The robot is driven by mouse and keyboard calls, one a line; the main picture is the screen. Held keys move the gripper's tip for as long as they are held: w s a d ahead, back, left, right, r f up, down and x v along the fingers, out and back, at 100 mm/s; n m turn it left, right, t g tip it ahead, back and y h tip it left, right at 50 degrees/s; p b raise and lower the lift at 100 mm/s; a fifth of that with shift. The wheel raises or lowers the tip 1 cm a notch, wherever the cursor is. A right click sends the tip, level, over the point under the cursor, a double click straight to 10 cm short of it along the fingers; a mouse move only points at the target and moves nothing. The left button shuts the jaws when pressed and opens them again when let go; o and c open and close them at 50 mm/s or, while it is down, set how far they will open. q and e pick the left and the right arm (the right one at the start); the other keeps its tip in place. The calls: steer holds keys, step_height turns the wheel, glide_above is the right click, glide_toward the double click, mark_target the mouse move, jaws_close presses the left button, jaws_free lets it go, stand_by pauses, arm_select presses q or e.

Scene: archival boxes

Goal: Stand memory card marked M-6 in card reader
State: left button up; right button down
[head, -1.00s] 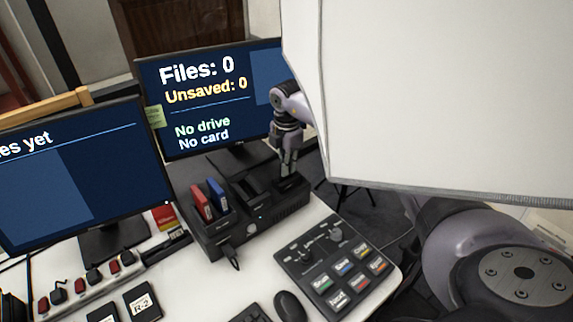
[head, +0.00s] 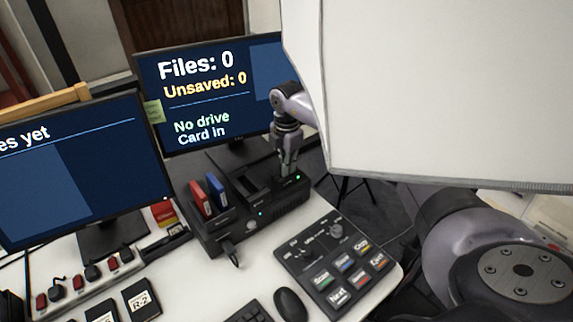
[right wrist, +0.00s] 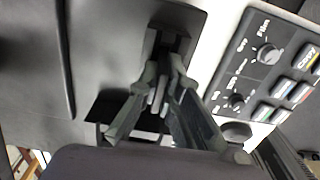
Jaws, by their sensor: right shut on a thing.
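My right gripper (head: 287,166) is shut at the right end of the black dock, where the card reader (head: 291,191) is. In the right wrist view its fingers (right wrist: 162,82) close on a thin grey piece, the memory card (right wrist: 158,97), at a dark slot. The fingers cover most of the card, and the M-6 mark cannot be read. The monitor behind (head: 205,95) reads "Card in" and "No drive". A green light shows on the dock beside the gripper. My left gripper is not in view.
A red drive (head: 199,199) and a blue drive (head: 217,193) stand in the dock's left part. A control panel (head: 337,262) with knobs and buttons and a mouse (head: 290,304) lie in front. A big white panel (head: 445,90) fills the upper right, close to my right arm.

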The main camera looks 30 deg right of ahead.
steer(key=shift+f, duration=0.15)
steer(key=c, duration=1.7)
jaws_free()
steer(key=shift+s, duration=0.15)
steer(key=shift+f, duration=0.1)
steer(key=shift+r, duration=3.9)
